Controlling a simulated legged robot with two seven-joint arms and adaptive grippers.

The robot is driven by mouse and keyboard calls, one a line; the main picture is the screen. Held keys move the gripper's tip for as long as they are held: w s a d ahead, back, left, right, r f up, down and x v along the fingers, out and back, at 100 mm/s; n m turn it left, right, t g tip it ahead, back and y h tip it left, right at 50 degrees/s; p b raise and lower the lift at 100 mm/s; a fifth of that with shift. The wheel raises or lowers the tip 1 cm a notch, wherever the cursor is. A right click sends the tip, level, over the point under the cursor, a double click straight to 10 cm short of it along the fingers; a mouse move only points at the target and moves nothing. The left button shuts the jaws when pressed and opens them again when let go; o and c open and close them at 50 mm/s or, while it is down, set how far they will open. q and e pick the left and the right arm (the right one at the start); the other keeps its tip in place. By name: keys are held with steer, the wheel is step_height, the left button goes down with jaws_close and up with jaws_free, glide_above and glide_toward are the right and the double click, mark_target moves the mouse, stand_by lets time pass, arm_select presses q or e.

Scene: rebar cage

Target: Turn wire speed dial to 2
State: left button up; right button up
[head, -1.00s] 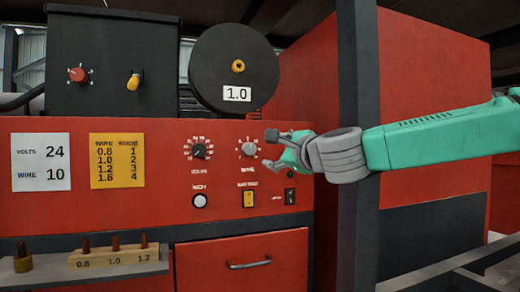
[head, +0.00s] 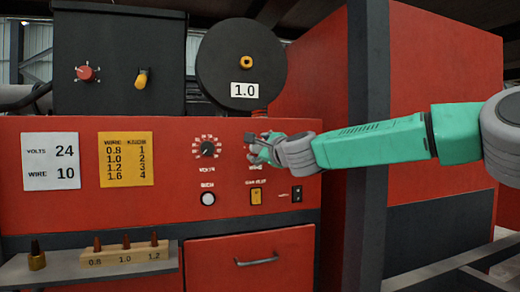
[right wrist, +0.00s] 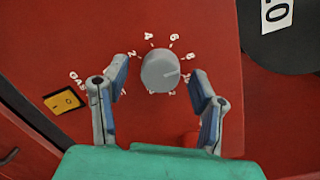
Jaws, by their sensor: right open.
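The wire speed dial (right wrist: 160,70) is a round grey knob on the red panel, with painted numbers around it. In the right wrist view a pale mark on its face points right, below the 8. My right gripper (head: 257,146) is in front of the dial and hides it in the head view. In the right wrist view its two fingers are spread, one on each side of the dial, with visible gaps. Whether the fingertips reach past the dial's face is unclear. My left gripper is not in view.
The volts dial (head: 207,148) is just left of my right gripper. Below are a white button (head: 208,198) and a yellow switch (head: 256,196). A yellow chart (head: 126,159) pairs wire 1.0 with knob 2. A dark post (head: 368,130) stands behind my right arm.

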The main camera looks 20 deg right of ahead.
steer(key=shift+a, duration=0.15)
steer(key=c, duration=1.1)
steer(key=shift+f, duration=0.1)
steer(key=shift+n, duration=0.3)
